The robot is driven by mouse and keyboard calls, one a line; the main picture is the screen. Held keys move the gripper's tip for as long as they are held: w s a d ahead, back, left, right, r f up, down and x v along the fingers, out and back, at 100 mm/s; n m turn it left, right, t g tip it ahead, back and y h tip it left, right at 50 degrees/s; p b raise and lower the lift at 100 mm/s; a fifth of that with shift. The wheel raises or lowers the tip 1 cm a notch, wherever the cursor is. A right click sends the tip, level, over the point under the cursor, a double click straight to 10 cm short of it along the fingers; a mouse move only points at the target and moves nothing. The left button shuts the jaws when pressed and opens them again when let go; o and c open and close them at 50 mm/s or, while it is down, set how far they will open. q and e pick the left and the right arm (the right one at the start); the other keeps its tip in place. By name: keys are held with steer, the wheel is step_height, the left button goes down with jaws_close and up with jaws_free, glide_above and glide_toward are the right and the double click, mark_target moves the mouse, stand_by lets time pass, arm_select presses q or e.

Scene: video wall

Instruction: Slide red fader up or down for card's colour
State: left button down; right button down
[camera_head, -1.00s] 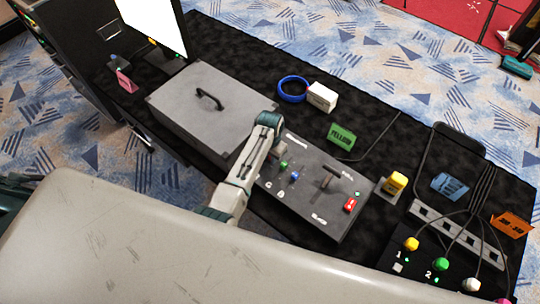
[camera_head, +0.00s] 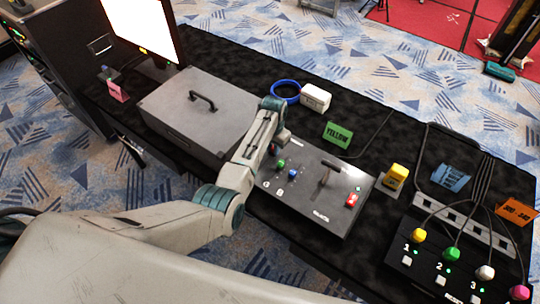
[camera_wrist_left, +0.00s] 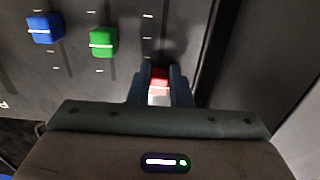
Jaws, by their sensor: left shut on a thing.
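The grey fader console (camera_head: 313,207) lies on the black table with a green knob (camera_head: 281,163), a blue knob (camera_head: 293,174) and a T-shaped lever (camera_head: 326,172). The red fader knob (camera_wrist_left: 159,81) shows between my left gripper's fingers (camera_wrist_left: 160,88) in the left wrist view. These fingers are shut on it. In the head view my left gripper (camera_head: 277,143) is at the console's upper left end and largely hides the red knob. A green card reading YELLOW (camera_head: 338,133) stands behind the console. My right gripper is out of view.
A grey case (camera_head: 168,128) stands close left of my left arm. A blue tape ring (camera_head: 286,92) and a white box (camera_head: 315,98) lie behind. A yellow block (camera_head: 396,176), blue card (camera_head: 450,177), orange card (camera_head: 516,212) and cabled button box (camera_head: 395,252) are at right.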

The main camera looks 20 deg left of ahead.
arm_select(q)
steer(key=c, duration=1.6)
jaws_free()
steer(key=shift+w, duration=0.1)
steer(key=shift+o, duration=1.4)
steer(key=shift+d, duration=0.1)
steer(key=shift+w, duration=0.1)
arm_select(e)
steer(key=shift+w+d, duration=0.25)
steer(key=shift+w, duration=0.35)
arm_select(q)
steer(key=shift+r, duration=0.5)
step_height(320, 180, up, 10)
steer(key=b, duration=0.2)
steer(key=shift+f, duration=0.15)
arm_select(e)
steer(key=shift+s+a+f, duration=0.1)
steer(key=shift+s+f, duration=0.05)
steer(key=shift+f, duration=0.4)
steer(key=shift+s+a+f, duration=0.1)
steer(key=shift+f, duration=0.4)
